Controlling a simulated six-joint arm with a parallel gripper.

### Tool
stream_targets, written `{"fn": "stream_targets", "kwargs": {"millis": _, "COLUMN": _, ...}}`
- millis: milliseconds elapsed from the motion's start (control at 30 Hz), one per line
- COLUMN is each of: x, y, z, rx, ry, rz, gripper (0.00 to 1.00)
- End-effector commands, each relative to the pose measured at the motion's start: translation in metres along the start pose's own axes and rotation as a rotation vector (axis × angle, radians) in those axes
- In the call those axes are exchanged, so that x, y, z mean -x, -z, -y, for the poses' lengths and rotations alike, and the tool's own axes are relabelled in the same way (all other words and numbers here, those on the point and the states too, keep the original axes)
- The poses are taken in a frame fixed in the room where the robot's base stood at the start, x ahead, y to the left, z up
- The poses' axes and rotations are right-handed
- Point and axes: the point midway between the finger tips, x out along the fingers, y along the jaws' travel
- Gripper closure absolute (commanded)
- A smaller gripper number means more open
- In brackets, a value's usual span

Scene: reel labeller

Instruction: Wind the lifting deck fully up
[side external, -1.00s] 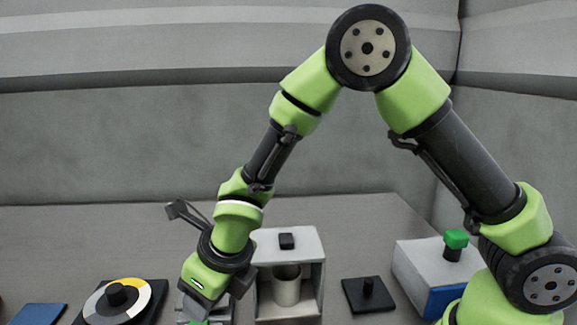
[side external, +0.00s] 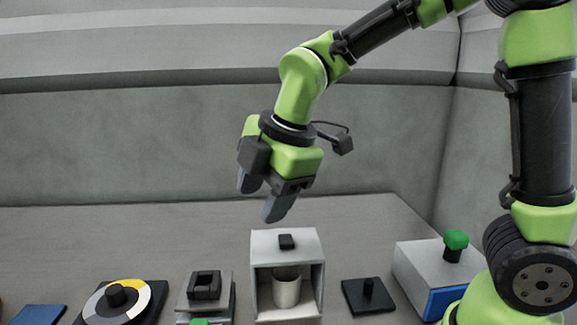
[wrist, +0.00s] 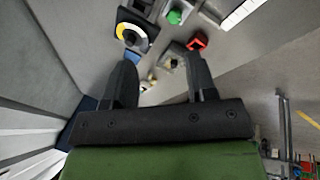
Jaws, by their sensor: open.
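My gripper (side external: 262,198) is open and empty, raised above and behind the row of devices, with its fingers pointing down. It also shows in the wrist view (wrist: 162,82), with a gap between the fingers. A round dial (side external: 137,295) with a black centre knob and a yellow, white and grey ring sits on a black plate at the left; it also shows in the wrist view (wrist: 131,36). A grey device (side external: 187,305) with a black block (side external: 205,285) on top stands right of it. I cannot tell which part is the lifting deck or how high it is.
An open-fronted white box (side external: 265,243) holds a pale cylinder (side external: 286,290). Right of it are a black plate with a peg (side external: 368,295) and a white box with a green knob (side external: 456,240). A blue pad (side external: 38,314) lies far left. The bench behind is clear.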

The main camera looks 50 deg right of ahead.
Motion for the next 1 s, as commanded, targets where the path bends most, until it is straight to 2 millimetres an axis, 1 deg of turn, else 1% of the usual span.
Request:
{"fn": "stream_targets", "kwargs": {"millis": 33, "x": 0.009, "y": -0.003, "z": 0.001, "rx": -0.105, "ry": -0.002, "rz": -0.009, "gripper": 0.48}}
{"fn": "stream_targets", "kwargs": {"millis": 100, "x": 0.019, "y": -0.005, "z": 0.003, "rx": -0.249, "ry": 0.005, "rz": -0.019, "gripper": 0.48}}
{"fn": "stream_targets", "kwargs": {"millis": 200, "x": 0.031, "y": -0.008, "z": 0.007, "rx": -0.427, "ry": 0.014, "rz": -0.033, "gripper": 0.48}}
{"fn": "stream_targets", "kwargs": {"millis": 300, "x": 0.041, "y": -0.010, "z": 0.010, "rx": -0.566, "ry": 0.024, "rz": -0.044, "gripper": 0.48}}
{"fn": "stream_targets", "kwargs": {"millis": 400, "x": 0.047, "y": -0.011, "z": 0.013, "rx": -0.659, "ry": 0.032, "rz": -0.052, "gripper": 0.48}}
{"fn": "stream_targets", "kwargs": {"millis": 533, "x": 0.050, "y": -0.011, "z": 0.014, "rx": -0.716, "ry": 0.038, "rz": -0.056, "gripper": 0.48}}
{"fn": "stream_targets", "kwargs": {"millis": 767, "x": 0.050, "y": -0.011, "z": 0.014, "rx": -0.725, "ry": 0.039, "rz": -0.057, "gripper": 0.48}}
{"fn": "stream_targets", "kwargs": {"millis": 800, "x": 0.050, "y": -0.011, "z": 0.014, "rx": -0.724, "ry": 0.039, "rz": -0.057, "gripper": 0.46}}
{"fn": "stream_targets", "kwargs": {"millis": 867, "x": 0.050, "y": -0.011, "z": 0.014, "rx": -0.723, "ry": 0.039, "rz": -0.057, "gripper": 0.33}}
{"fn": "stream_targets", "kwargs": {"millis": 1000, "x": 0.050, "y": -0.011, "z": 0.014, "rx": -0.721, "ry": 0.039, "rz": -0.056, "gripper": 0.33}}
